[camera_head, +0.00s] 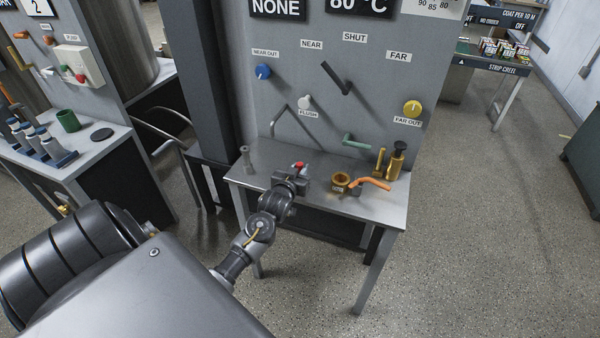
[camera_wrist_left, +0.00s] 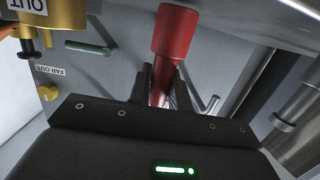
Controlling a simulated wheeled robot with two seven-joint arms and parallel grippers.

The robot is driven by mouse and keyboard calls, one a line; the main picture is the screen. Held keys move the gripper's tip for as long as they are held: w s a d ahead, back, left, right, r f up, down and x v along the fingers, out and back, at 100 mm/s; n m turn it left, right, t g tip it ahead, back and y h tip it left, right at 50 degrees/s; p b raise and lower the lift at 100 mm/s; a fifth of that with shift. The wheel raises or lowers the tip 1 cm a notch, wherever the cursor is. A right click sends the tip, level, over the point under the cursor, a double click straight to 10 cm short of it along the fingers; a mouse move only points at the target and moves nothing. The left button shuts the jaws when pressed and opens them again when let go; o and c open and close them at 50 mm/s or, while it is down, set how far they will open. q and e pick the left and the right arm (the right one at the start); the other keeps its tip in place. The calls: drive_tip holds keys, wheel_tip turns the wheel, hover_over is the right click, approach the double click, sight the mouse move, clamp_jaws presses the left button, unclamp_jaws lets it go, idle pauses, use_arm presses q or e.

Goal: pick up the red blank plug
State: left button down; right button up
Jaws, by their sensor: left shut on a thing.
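The red blank plug (camera_wrist_left: 173,45) fills the upper middle of the left wrist view, a red cylinder with a wider end. My left gripper (camera_wrist_left: 160,88) is shut on it, with a dark finger at each side of its narrower part. In the head view the red plug (camera_head: 298,165) shows as a small red spot at the tip of my left gripper (camera_head: 296,177), over the small metal table. The gripper hides most of it there. I cannot tell how far it is from the tabletop. My right gripper is not in view.
The small metal table (camera_head: 385,208) also holds a brass cup (camera_head: 341,182), an orange-handled part (camera_head: 370,184), brass fittings (camera_head: 397,160) and a grey post (camera_head: 247,158). A grey panel with knobs and levers stands behind. The table's front edge is bare.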

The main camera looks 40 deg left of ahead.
use_arm(q)
wheel_tip(320, 180, up, 3)
drive_tip(key=shift+f+b, duration=0.15)
drive_tip(key=shift+b, duration=0.25)
drive_tip(key=s+d+r, duration=0.2)
drive_tip(key=s+r, duration=0.3)
drive_tip(key=s, duration=0.1)
drive_tip(key=s+d+r, duration=0.2)
drive_tip(key=s+r, duration=0.2)
drive_tip(key=s, duration=0.3)
drive_tip(key=shift+s+d+r+b, duration=0.15)
drive_tip(key=shift+d+r+b, duration=0.1)
drive_tip(key=shift+r+b, duration=0.2)
